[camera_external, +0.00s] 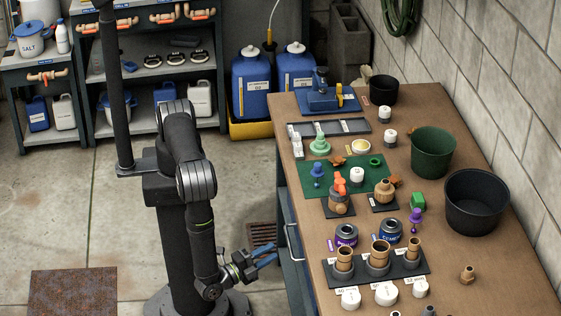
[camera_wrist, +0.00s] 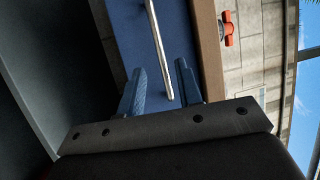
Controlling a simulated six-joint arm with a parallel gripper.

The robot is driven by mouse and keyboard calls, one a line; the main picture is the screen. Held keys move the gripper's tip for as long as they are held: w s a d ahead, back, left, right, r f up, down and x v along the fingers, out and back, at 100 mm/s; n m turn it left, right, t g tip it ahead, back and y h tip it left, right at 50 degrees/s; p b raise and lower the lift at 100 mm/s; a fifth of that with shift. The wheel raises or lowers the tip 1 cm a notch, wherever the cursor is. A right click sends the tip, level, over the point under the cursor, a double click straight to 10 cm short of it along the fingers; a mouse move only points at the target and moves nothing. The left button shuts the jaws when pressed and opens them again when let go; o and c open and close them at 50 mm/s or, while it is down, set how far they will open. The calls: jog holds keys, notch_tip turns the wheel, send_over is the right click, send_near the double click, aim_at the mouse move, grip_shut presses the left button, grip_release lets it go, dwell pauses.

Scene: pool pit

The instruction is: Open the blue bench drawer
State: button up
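The blue drawer front (camera_wrist: 128,25) shows in the wrist view, with a pale metal bar handle (camera_wrist: 158,50) running along it. In the external view the handle (camera_external: 293,243) is on the left side of the bench (camera_external: 440,110), and the drawer looks shut. My gripper (camera_external: 274,254) is low beside the bench, just left of the handle, pointing at it. In the wrist view its two blue fingers (camera_wrist: 160,78) are apart, and the handle's lower end lies between them in the picture with gaps on both sides. I cannot tell whether the fingertips reach past the bar.
The bench top holds bottles, fittings, a green pot (camera_external: 433,152) and a black pot (camera_external: 476,201). A floor drain grate (camera_external: 262,235) lies behind my gripper. Shelves (camera_external: 165,75) and blue jugs (camera_external: 252,85) stand at the back.

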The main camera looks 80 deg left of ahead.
jog(key=shift+x, duration=2.75)
grip_shut()
